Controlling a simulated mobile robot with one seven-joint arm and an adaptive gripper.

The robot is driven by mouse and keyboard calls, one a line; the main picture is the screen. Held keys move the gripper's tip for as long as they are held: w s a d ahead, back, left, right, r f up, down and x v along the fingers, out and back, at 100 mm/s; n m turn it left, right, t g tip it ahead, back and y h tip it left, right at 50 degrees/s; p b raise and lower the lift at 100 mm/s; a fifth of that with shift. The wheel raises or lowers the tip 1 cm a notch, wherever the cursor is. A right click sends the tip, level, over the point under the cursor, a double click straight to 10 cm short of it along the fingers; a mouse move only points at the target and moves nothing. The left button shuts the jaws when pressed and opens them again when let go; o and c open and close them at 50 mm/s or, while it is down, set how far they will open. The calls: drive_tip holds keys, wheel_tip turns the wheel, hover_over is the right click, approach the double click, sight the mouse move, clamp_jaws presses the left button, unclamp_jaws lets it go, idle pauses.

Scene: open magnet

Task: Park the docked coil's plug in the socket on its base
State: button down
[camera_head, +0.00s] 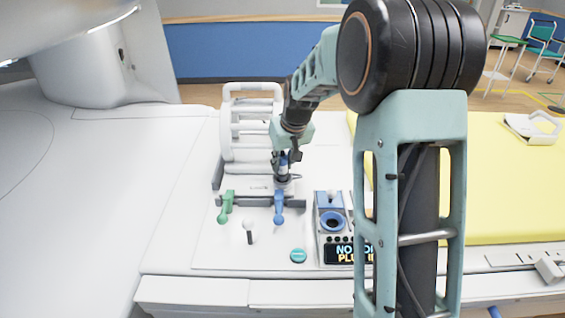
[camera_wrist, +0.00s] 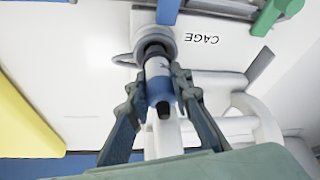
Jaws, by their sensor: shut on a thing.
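The docked coil is a white open cage (camera_head: 232,128) standing on its base (camera_head: 240,190), which is marked CAGE in the wrist view. My gripper (camera_head: 283,168) is shut on the plug (camera_wrist: 158,82), a blue and white cylinder with a dark end toward me. The plug points away from me at a round grey ring, the socket (camera_wrist: 154,36), on the base. Its far end meets or enters the ring; I cannot tell how deep it sits. In the head view my fingers partly hide the plug (camera_head: 283,158).
A green lever (camera_head: 226,205) and a blue lever (camera_head: 279,205) stand at the base's front edge. To the right is a panel box (camera_head: 330,200) with a blue round port (camera_head: 333,221) and a partly hidden display. A teal button (camera_head: 298,256) and a small white-topped knob (camera_head: 249,227) are in front.

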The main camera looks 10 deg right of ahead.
drive_tip(key=shift+f+b, duration=0.55)
drive_tip(key=shift+f, duration=0.25)
drive_tip(key=c, duration=1.7)
unclamp_jaws()
drive_tip(key=shift+o, duration=0.2)
drive_tip(key=v, duration=1.2)
drive_tip(key=shift+w+d+r, duration=0.1)
drive_tip(key=shift+d, duration=0.05)
